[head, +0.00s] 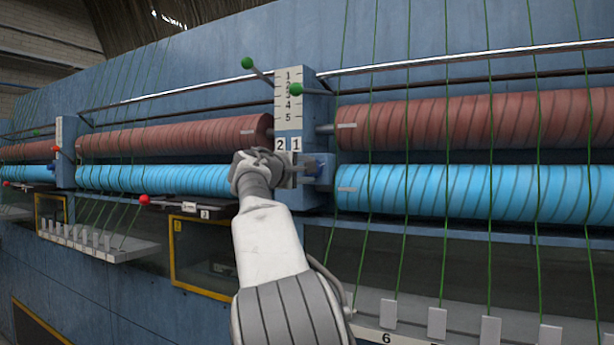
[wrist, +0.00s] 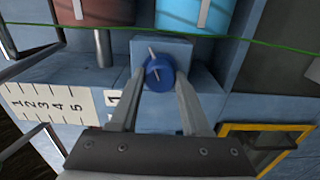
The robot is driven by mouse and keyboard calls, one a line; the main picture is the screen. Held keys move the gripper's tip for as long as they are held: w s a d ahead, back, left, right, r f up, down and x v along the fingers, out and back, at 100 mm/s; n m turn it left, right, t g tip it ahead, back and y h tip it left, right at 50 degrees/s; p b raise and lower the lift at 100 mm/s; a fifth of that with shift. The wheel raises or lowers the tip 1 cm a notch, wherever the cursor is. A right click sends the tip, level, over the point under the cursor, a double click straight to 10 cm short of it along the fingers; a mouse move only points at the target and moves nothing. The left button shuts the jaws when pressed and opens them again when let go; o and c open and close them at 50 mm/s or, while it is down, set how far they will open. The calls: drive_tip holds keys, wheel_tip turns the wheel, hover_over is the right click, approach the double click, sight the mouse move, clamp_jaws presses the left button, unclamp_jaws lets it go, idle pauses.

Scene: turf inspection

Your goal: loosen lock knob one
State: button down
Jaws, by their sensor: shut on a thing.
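In the head view my gripper (head: 262,160) is at the machine's central post, just under the number plates 2 (head: 280,144) and 1 (head: 296,144).
A white scale (head: 289,98) and green-knobbed levers (head: 296,90) stand above my gripper. Brown rolls (head: 460,120) and blue rolls (head: 460,191) run on both sides. Green threads hang in front. A red-knobbed lever (head: 145,199) and a yellow-framed opening (head: 203,255) lie lower left.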

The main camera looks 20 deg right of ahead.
drive_tip(key=shift+f+m+b, duration=0.1)
drive_tip(key=shift+m+b, duration=1.55)
drive_tip(key=shift+m, duration=6.85)
drive_tip(key=shift+c, duration=1.8)
unclamp_jaws()
